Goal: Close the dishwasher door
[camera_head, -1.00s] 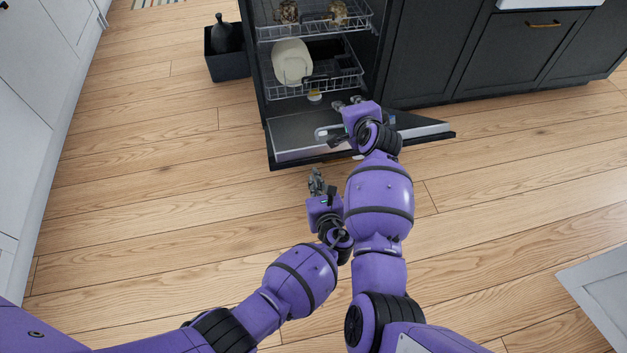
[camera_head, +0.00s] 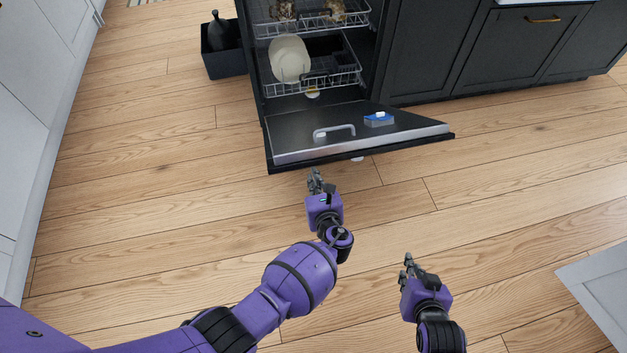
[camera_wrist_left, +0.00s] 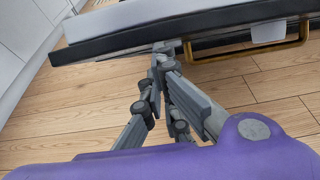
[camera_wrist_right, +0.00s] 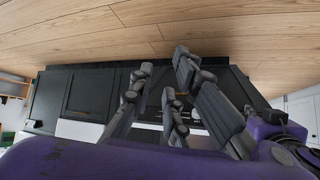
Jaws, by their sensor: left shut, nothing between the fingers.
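The dark dishwasher door (camera_head: 290,130) hangs open, lowered, its inner face up. Its edge crosses the top of the left wrist view (camera_wrist_left: 130,35), with a gold bar handle (camera_wrist_left: 245,66) below it. The dishwasher racks (camera_head: 335,80) are in the open cavity behind. My left gripper (camera_head: 314,175) is shut and empty, fingertips at the door's near edge, left of its middle. In the left wrist view its tips (camera_wrist_left: 163,48) reach the edge's underside; I cannot tell whether they touch. My right gripper (camera_head: 408,266) is open and empty over the floor, well away from the door.
A white plate (camera_head: 289,58) stands in the lower rack. A blue and white piece (camera_head: 379,118) and a pale loop (camera_head: 334,131) are on the door's inner face. A dark bin (camera_head: 224,62) stands left of the dishwasher. The wooden floor (camera_head: 190,200) in front is clear.

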